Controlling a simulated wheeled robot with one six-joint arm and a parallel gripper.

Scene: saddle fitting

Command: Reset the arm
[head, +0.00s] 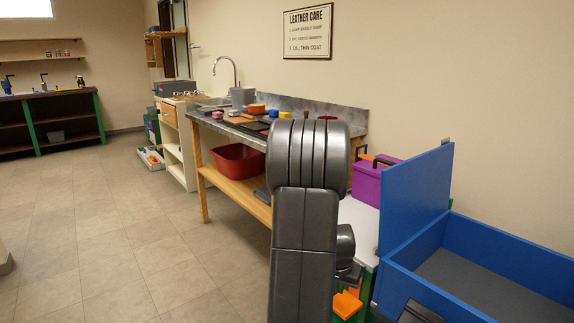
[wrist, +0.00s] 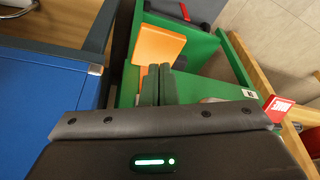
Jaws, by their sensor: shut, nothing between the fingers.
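My gripper (wrist: 159,72) shows in the wrist view as two dark fingers side by side, shut with nothing between them. The fingertips overlap the near edge of an orange block or panel (wrist: 161,43) in this view; I cannot tell whether they touch it. In the head view my grey arm (head: 305,230) stands folded in the middle foreground and hides part of the workbench. My fingers cannot be made out clearly there. An orange piece (head: 347,303) shows low beside the arm.
A blue open bin (head: 415,200) stands close on the right, with a purple box (head: 371,182) behind it. A workbench (head: 205,178) with several small items runs along the wall, a red tub (head: 238,161) on its lower shelf. The tiled floor at left (head: 90,240) is clear.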

